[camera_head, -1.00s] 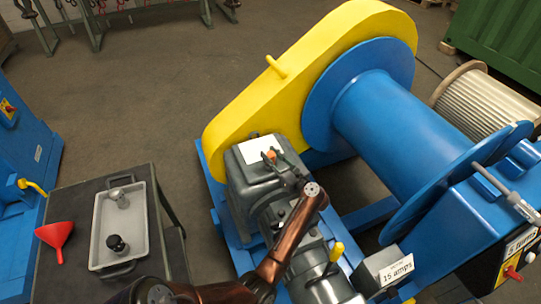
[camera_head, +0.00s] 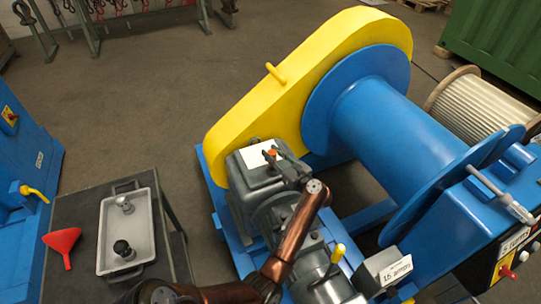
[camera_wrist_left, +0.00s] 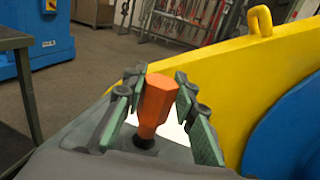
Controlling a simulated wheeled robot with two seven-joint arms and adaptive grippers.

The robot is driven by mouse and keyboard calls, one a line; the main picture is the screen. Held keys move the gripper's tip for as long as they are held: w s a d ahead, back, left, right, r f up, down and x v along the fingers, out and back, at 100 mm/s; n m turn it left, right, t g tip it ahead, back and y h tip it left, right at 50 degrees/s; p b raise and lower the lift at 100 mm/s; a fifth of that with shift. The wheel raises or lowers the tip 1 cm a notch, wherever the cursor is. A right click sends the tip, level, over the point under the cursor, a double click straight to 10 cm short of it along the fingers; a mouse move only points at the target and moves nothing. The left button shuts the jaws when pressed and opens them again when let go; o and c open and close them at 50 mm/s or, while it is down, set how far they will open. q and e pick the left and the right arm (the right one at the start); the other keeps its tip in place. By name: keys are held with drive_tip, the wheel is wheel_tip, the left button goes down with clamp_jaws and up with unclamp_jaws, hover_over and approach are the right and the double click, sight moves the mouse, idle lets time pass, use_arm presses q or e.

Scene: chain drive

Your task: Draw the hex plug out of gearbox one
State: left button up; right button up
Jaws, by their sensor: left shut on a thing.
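The orange hex plug (camera_wrist_left: 155,105) stands on top of the grey gearbox (camera_head: 252,198); in the head view only a bit of its orange (camera_head: 271,153) shows between my fingers. Its narrow dark lower end meets the gearbox top in the wrist view, and how deep it sits is hidden. My left gripper (camera_head: 276,156) reaches over the gearbox from the near side. In the wrist view its green-padded fingers (camera_wrist_left: 157,100) are on either side of the plug, shut on it. My right gripper is not in view.
A yellow chain guard (camera_head: 290,85) and blue drum (camera_head: 385,120) rise beside the gearbox. At left, a dark cart (camera_head: 75,210) carries a grey tray (camera_head: 104,232) with two small fittings and a red funnel (camera_head: 63,243). The floor behind the cart is clear.

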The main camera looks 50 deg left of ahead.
use_arm(q)
drive_tip(key=shift+r+p, duration=1.15)
drive_tip(key=shift+r, duration=1.25)
